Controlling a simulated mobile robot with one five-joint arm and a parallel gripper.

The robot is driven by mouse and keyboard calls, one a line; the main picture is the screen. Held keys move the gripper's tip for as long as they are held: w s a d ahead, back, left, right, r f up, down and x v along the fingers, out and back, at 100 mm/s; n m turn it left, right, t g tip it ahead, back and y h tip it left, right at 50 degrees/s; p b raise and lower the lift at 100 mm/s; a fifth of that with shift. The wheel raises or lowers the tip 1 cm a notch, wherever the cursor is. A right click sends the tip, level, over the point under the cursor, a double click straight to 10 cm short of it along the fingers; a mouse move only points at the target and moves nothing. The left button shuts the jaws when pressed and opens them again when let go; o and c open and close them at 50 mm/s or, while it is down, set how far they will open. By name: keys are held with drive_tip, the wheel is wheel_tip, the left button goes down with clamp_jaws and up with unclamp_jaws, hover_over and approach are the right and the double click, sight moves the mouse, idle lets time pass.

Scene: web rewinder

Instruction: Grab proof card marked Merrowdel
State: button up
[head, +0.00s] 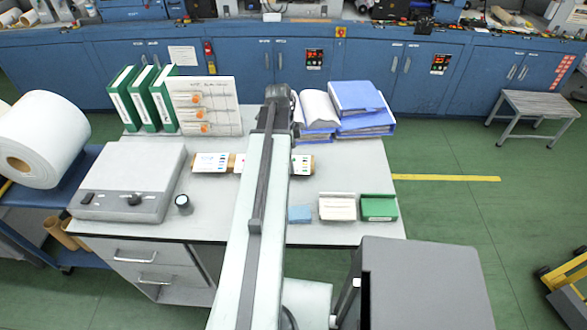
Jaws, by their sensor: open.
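A row of small printed cards stands in a wooden holder (228,170) in the middle of the grey table. A white card with colour patches (210,162) is at the left of the row. Part of another card (239,162) shows left of my arm, and a card with colour marks (302,164) shows on its right. The lettering is too small to tell which is marked Merrowdel. My arm crosses the row and hides its middle. My gripper (283,101) is at the dark far end of the arm, beyond the cards, open; its fingertips are not clear.
Green binders (143,97) and a board with orange tags (206,106) stand at the back left, blue binders (358,108) at the back right. A grey device (131,180) is at left. Small boxes (338,207) line the front right edge.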

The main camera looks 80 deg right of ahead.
wheel_tip(320, 180, down, 2)
drive_tip(key=shift+s+f+b, duration=0.15)
drive_tip(key=shift+f+b, duration=0.05)
drive_tip(key=shift+b, duration=0.35)
drive_tip(key=shift+r, duration=0.15)
drive_tip(key=c, duration=1.3)
drive_tip(key=shift+r+p, duration=0.15)
drive_tip(key=shift+p, duration=0.15)
